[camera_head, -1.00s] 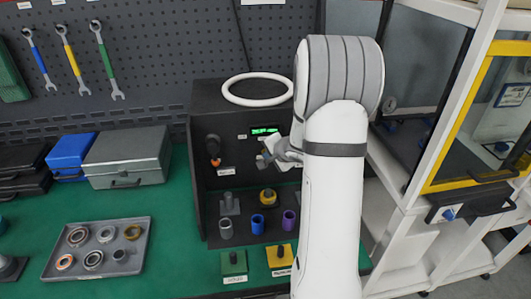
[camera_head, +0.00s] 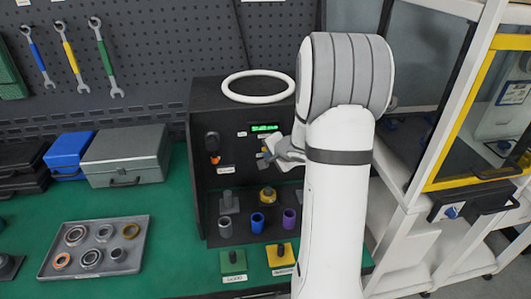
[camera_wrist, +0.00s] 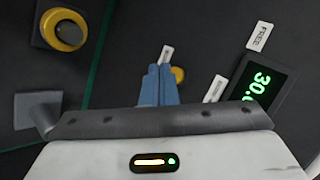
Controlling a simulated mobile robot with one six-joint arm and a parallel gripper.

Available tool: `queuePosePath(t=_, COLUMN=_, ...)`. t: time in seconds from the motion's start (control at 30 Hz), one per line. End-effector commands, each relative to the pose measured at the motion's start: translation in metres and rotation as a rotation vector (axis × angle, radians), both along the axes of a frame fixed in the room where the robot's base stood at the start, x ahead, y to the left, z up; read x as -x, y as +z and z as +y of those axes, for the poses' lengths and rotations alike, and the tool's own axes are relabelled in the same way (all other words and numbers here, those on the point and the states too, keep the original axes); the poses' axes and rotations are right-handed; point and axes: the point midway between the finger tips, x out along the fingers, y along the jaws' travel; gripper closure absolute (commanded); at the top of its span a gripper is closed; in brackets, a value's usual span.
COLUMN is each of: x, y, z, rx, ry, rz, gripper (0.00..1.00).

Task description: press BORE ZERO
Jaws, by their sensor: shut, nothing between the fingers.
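My gripper (camera_wrist: 157,70) shows in the wrist view with its two blue fingers together and nothing between them. It also shows small in the head view (camera_head: 266,158), in front of the black test panel (camera_head: 219,142). A small round yellow button (camera_wrist: 178,74) sits on the panel just right of the fingertips, partly hidden by them. A small white label (camera_wrist: 167,54) lies just beyond the tips; its text is unreadable. Whether the fingers touch the panel or button cannot be told. A lit green display (camera_wrist: 259,92) starting with "30" is to the right, beside a "FREE" label (camera_wrist: 259,36).
A yellow-ringed black part (camera_wrist: 63,34) and a grey post (camera_wrist: 38,108) stand left of the fingers. Blue (camera_head: 257,222) and purple (camera_head: 289,219) cylinders stand low in the panel housing. A grey parts tray (camera_head: 143,232) lies left on the green bench.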

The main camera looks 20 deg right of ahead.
Motion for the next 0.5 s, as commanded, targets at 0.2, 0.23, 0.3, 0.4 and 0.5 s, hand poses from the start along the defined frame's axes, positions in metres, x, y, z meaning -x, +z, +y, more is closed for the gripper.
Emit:
queuePosePath(t=0.2, x=0.001, y=0.0, z=0.0, rx=0.0, ry=0.0, rz=0.0, gripper=1.0)
queuePosePath(t=0.23, x=0.001, y=0.0, z=0.0, rx=0.0, ry=0.0, rz=0.0, gripper=1.0)
queuePosePath(t=0.3, x=0.002, y=0.0, z=0.0, rx=0.0, ry=0.0, rz=0.0, gripper=1.0)
queuePosePath(t=0.4, x=0.008, y=-0.002, z=0.002, rx=0.001, ry=-0.001, rz=0.0, gripper=1.0)
queuePosePath(t=0.5, x=0.018, y=-0.003, z=0.005, rx=0.0, ry=-0.001, rz=-0.001, gripper=1.0)
